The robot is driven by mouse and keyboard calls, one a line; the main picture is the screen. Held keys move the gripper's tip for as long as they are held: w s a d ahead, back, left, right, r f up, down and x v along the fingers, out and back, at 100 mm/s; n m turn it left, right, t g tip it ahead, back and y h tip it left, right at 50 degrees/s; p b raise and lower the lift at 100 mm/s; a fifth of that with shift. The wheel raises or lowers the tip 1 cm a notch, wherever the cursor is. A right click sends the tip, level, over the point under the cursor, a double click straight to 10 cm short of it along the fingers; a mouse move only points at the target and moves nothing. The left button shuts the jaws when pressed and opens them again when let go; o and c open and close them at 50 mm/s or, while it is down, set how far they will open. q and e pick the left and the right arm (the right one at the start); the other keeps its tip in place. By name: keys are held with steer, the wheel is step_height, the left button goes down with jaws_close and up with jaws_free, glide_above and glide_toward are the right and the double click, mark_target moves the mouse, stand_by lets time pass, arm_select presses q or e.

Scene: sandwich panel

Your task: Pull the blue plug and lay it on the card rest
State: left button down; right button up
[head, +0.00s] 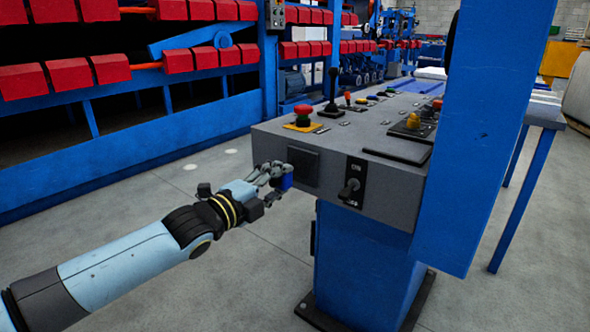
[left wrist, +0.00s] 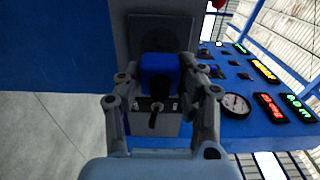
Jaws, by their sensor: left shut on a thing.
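The blue plug (head: 287,182) is at the front of the grey console, just left of a dark square socket plate (head: 303,165). My left gripper (head: 278,177) is shut on it; the fingers cover part of the plug. In the left wrist view the blue plug (left wrist: 158,75) sits between the two fingers, with the dark plate (left wrist: 160,35) behind it. I cannot tell whether the plug still touches the plate. No card rest can be named for certain; a flat dark plate (head: 398,148) lies on the console top. My right gripper is not in view.
The grey console (head: 268,148) carries a black rotary switch (head: 350,188), a red mushroom button (head: 303,112) and a joystick (head: 332,92). A blue post (head: 480,130) stands at its right. Open floor lies to the left, before a blue rack with red blocks.

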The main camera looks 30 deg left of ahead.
arm_select(q)
steer(key=shift+s+a, duration=0.1)
steer(key=shift+s, duration=0.35)
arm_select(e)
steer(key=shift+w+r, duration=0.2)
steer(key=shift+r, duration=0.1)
arm_select(q)
steer(key=shift+s+r+p, duration=0.1)
steer(key=shift+s+p, duration=0.05)
steer(key=shift+p, duration=0.3)
steer(key=s+d+r+m+h+p, duration=0.1)
steer(key=s+d+r+h+p, duration=0.1)
steer(key=d+r, duration=0.3)
steer(key=s+d+r+m+g+h+p, duration=0.1)
steer(key=s+d+r, duration=0.4)
steer(key=r, duration=0.5)
steer(key=s+d+r+m+g+h+p, duration=0.1)
steer(key=s+d+r+m+h+p, duration=0.1)
steer(key=r, duration=0.6)
steer(key=s+d+h+p, duration=0.1)
steer(key=d+h+p, duration=0.1)
steer(key=d, duration=0.1)
steer(key=shift+s+d+r+m+p, duration=0.25)
steer(key=shift+s+d+m+p, duration=0.05)
steer(key=shift+s+m, duration=0.1)
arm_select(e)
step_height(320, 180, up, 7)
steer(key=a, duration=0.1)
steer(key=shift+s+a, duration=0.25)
